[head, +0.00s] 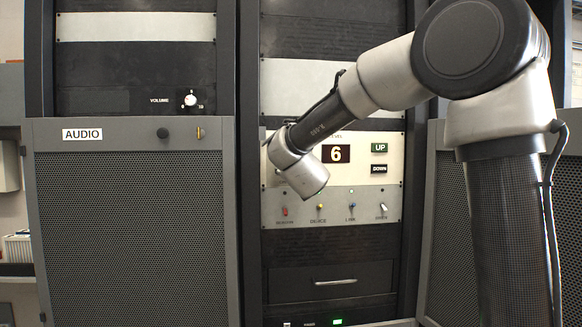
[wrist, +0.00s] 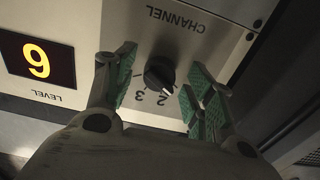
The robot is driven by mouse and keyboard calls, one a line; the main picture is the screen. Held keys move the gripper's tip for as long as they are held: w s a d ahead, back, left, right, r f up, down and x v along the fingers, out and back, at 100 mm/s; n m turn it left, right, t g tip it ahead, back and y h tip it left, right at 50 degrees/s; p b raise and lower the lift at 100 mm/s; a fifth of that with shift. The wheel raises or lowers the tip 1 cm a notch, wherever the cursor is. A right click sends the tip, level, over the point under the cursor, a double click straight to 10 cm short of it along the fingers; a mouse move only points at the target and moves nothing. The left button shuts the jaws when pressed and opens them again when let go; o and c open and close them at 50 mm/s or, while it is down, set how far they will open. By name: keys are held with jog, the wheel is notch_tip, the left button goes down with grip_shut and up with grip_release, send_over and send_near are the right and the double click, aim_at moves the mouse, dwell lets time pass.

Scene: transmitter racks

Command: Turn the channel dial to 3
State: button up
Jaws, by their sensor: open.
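The channel dial (wrist: 159,73) is a round black knob with a white pointer mark, under an upside-down CHANNEL label in the wrist view. Its pointer aims down and to the right, to the right of the 2 and away from the 3. My gripper (wrist: 161,66) is open, with one green-padded finger on each side of the knob. Gaps show between the fingers and the knob. In the head view my wrist hides the dial and the fingers.
A lit LEVEL display (head: 335,154) reads 6, with UP (head: 379,148) and DOWN (head: 379,169) buttons to its right. A row of switches (head: 330,208) sits below.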

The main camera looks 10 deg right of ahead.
jog(key=shift+c, duration=0.2)
jog(key=c, duration=1)
jog(key=shift+m, duration=0.4)
jog(key=shift+a+r+m, duration=0.1)
jog(key=shift+m, duration=7.3)
